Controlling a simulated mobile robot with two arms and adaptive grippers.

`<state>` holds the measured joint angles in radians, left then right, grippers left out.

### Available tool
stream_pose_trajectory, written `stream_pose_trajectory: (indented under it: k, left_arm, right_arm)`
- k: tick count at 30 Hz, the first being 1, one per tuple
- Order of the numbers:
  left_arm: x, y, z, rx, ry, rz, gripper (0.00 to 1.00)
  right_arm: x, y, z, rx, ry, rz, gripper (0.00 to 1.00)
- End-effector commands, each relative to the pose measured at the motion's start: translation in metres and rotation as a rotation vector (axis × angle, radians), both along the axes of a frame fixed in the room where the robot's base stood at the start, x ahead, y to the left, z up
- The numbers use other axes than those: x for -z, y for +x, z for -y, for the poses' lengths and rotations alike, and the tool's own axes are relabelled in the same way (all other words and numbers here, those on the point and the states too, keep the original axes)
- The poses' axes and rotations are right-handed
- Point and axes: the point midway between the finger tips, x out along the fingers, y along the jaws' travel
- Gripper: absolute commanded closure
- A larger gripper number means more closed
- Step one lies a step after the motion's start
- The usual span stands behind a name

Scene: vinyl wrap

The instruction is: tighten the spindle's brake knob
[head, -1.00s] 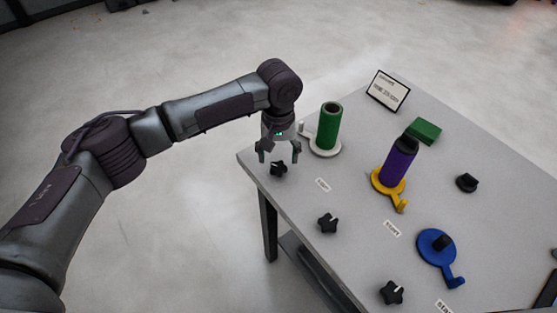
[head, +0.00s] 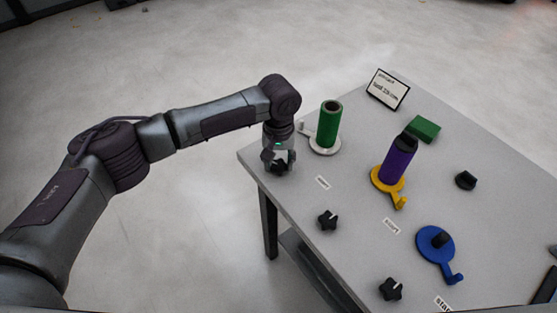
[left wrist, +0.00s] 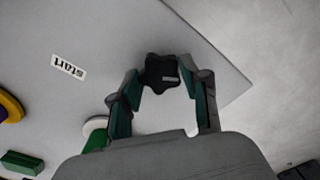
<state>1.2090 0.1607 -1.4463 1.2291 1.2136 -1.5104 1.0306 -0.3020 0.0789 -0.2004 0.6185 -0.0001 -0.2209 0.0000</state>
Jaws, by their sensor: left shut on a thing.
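My left gripper (head: 277,160) points down at the near-left corner of the table and is shut on a black star-shaped brake knob (left wrist: 162,70). In the left wrist view its two fingers stand on opposite sides of the knob, which has a pale mark on top. In the head view the gripper partly covers this knob. Beside it is a spindle with a white base (head: 320,149) carrying an upright green roll (head: 329,124). Two more star knobs (head: 328,220) (head: 391,290) sit along the near edge. My right gripper is out of view.
A yellow-based spindle (head: 381,184) holds a purple roll (head: 397,162). A blue spindle base (head: 431,250) has only a short black post. A green block (head: 424,129), a black piece (head: 466,180) and a sign (head: 388,89) stand farther back. Small labels lie between the knobs and spindles.

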Motion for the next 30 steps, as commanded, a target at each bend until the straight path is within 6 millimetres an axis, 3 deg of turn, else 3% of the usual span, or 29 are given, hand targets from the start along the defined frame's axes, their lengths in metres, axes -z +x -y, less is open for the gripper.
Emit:
stream_pose_trajectory:
  k: [14, 30]
  left_arm:
    - [-0.002, -0.001, 0.000, 0.137, -0.001, -0.002, 0.89]
    - [-0.002, -0.001, 0.000, 0.628, 0.000, -0.003, 0.89]
  right_arm:
    - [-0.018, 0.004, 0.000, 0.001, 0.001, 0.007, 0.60]
    - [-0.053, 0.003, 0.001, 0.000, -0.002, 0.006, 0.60]
